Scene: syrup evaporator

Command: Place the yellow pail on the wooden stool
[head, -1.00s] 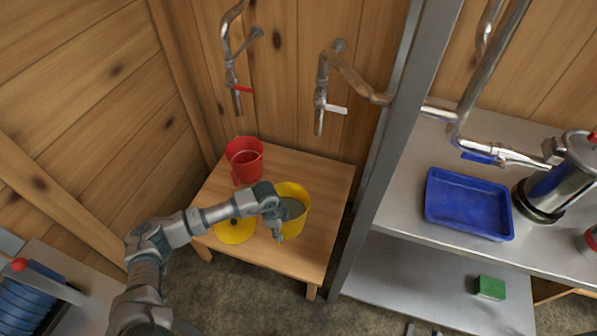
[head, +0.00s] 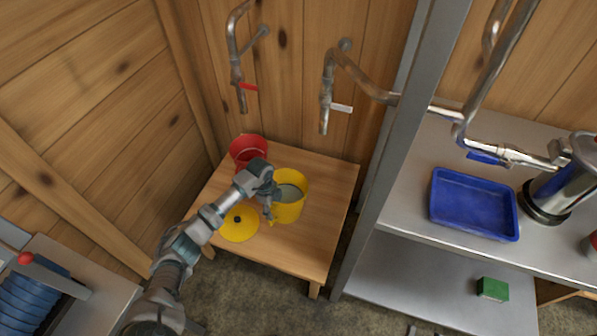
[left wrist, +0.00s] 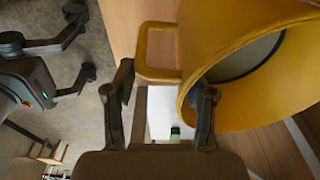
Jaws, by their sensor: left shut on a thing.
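The yellow pail (head: 292,208) is upright over the right part of the wooden stool (head: 300,255); I cannot tell whether its base touches the top. A grey surface shows inside it. My left gripper (head: 270,208) is at the pail's left side, shut on the pail. In the left wrist view, the yellow pail (left wrist: 240,45) fills the upper right, with its loop handle (left wrist: 143,50) between the fingers of the left gripper (left wrist: 163,90). The exact contact is partly hidden.
A red pail (head: 243,147) and a yellow disc (head: 240,226) share the stool.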

